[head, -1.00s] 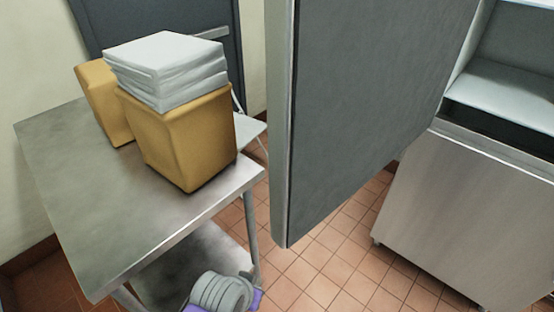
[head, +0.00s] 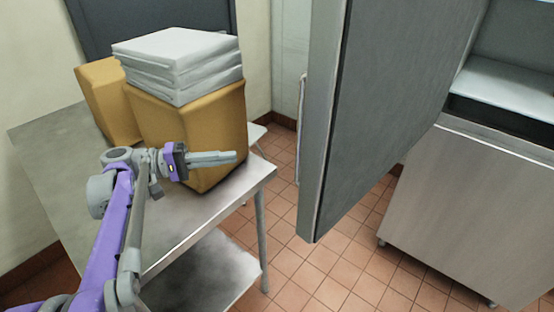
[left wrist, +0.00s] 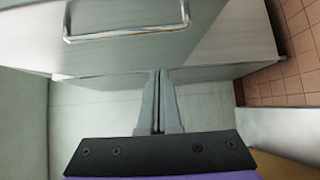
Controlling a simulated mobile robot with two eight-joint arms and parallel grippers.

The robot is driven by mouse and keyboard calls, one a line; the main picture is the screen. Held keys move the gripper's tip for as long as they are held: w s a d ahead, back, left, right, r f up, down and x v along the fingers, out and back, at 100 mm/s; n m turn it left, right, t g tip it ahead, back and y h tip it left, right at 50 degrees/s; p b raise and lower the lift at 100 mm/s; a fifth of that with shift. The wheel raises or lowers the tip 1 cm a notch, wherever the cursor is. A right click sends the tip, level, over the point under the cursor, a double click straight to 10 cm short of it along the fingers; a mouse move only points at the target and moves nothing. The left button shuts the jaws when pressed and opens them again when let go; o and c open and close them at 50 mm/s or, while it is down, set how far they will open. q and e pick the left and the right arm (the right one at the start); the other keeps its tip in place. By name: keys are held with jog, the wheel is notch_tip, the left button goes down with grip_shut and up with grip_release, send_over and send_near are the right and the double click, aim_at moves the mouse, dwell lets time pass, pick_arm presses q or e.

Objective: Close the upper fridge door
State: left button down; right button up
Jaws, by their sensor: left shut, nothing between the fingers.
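The upper fridge door (head: 395,110) stands wide open in the head view, a tall grey panel with its edge toward me. A thin vertical bar handle (head: 302,130) shows along its left, outer side. My left gripper (head: 235,157) is shut and empty, in front of the yellow box and left of the door, apart from it in the picture. In the left wrist view my shut fingers (left wrist: 158,75) point at a metal panel with a bar handle (left wrist: 125,36); I cannot tell whether they touch it. My right gripper is not in view.
The fridge's open upper compartment (head: 505,85) and closed lower front (head: 470,200) stand at right. A steel table (head: 225,215) at left bears two yellow boxes (head: 215,125), one topped with white packages (head: 180,60). Tiled floor (head: 330,275) is clear between table and fridge.

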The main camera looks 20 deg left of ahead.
pick_arm(q)
jog(key=s+d+x, duration=0.1)
jog(key=s+x, duration=0.1)
jog(key=x, duration=1)
jog(key=shift+d+r+p, duration=0.2)
jog(key=shift+r+p, duration=0.2)
jog(key=shift+r, duration=0.2)
jog(key=shift+s+d, duration=0.1)
